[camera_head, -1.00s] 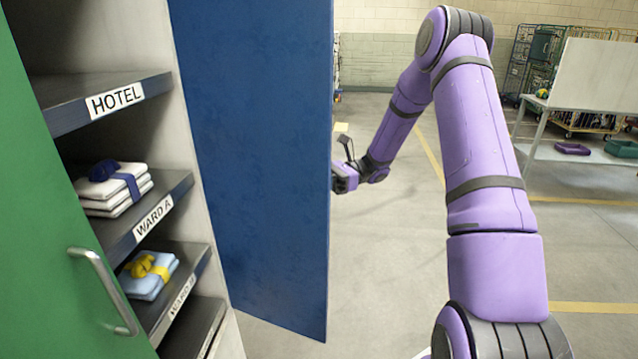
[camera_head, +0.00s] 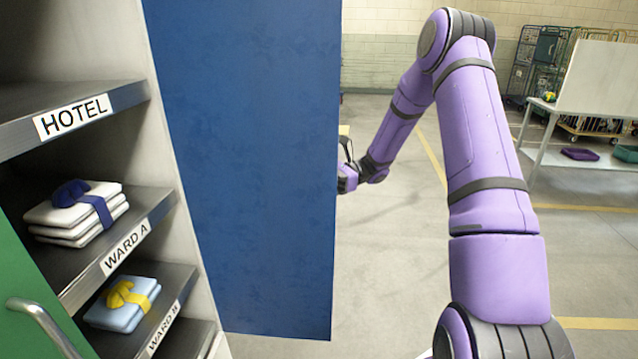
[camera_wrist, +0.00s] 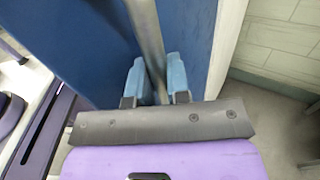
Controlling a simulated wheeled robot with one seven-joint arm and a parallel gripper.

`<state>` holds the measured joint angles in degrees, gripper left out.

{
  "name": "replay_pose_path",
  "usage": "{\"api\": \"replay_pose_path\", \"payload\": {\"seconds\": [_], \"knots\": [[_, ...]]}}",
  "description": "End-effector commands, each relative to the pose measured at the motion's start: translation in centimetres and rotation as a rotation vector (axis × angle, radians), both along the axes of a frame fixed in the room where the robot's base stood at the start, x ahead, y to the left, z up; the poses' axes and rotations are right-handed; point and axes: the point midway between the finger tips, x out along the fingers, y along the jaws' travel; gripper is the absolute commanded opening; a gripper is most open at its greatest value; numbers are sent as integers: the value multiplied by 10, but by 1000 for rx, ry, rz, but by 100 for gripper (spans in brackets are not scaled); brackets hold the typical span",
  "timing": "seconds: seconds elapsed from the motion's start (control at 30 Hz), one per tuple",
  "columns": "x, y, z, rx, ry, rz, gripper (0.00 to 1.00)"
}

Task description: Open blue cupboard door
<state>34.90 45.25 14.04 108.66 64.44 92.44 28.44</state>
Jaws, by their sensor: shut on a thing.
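The blue cupboard door (camera_head: 245,170) stands swung out from the cupboard on its right side, with its inner face towards me in the head view. In the wrist view the blue door (camera_wrist: 85,50) fills the middle, with a grey bar handle (camera_wrist: 147,30) on it. My gripper (camera_wrist: 155,82) has its two light blue fingers on either side of the handle and is shut on it. In the head view the door hides the fingertips and the handle, and only my wrist shows beyond the door's right edge.
Cupboard shelves labelled HOTEL (camera_head: 73,117), WARD A and WARD B hold white folded cloths (camera_head: 75,215) and a light blue bundle (camera_head: 122,305). A green door (camera_head: 30,325) with a bar handle is at lower left. A table (camera_head: 590,110) and wheeled cages stand at back right. Floor between is clear.

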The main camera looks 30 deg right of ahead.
Motion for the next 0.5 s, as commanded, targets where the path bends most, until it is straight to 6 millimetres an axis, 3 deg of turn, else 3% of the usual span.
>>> {"api": "replay_pose_path", "payload": {"seconds": [0.07, 0.1, 0.2, 0.5], "knots": [[0, 1, 1, 0, 0, 1, 0], [0, 1, 1, 0, 1, 1, 24], [0, 1, 0, 0, 0, 1, 41], [0, -2, 0, 0, 0, 0, 41]]}}
